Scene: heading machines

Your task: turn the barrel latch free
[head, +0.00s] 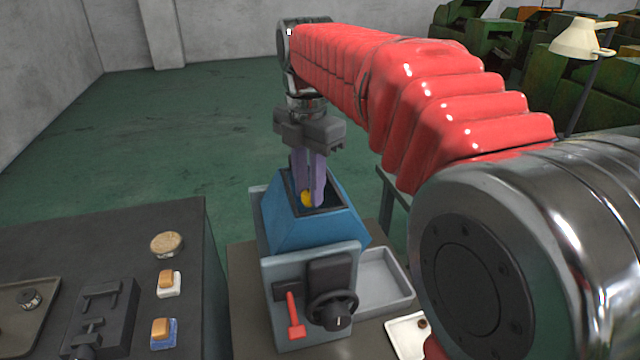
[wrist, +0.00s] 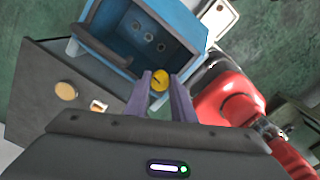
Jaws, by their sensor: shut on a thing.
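A blue machine with an open top (head: 325,232) stands on the bench, with a grey front plate (head: 280,340). The plate carries a red lever (head: 293,314), hanging down, and a black knob (head: 336,311) with a white mark. My gripper (head: 308,199) points down into the machine's opening. Its purple fingers are shut on a yellow round piece (head: 307,199). In the wrist view the yellow piece (wrist: 160,80) shows a dark mark and sits between the fingertips. I cannot tell which part is the barrel latch; the lower fingertips are partly hidden by the blue wall in the head view.
A pale tray (head: 383,280) lies right of the machine. Inside the machine, the wrist view shows several round fittings. The green floor behind is clear.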

